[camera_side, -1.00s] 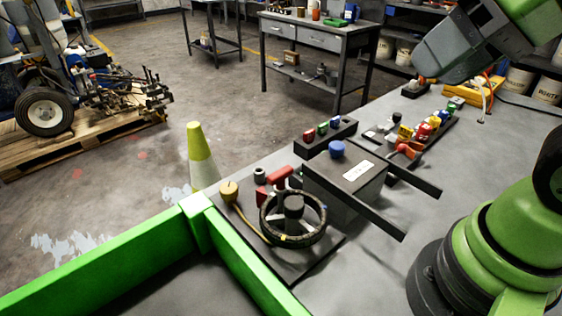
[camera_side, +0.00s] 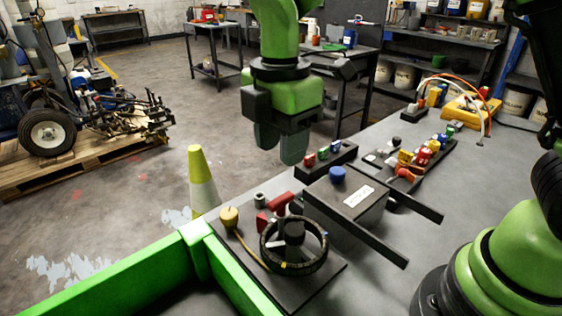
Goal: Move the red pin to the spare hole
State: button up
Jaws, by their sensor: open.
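I cannot make out the spare hole at this size. My gripper (camera_side: 280,153) points down, open and apparently empty. In the picture it is just left of the red pin, above the bench's far edge. Its depth relative to the rack is hard to judge.
A grey box (camera_side: 345,203) with a blue knob and dark rails stands in front of the rack. A strip of coloured parts (camera_side: 424,158) lies right. A green rail (camera_side: 95,272) edges the left.

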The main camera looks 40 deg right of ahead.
aim_at(281, 198)
jog(key=shift+f, duration=4.8)
jog(key=shift+c, duration=0.4)
grip_shut()
jog(key=shift+r, duration=3.05)
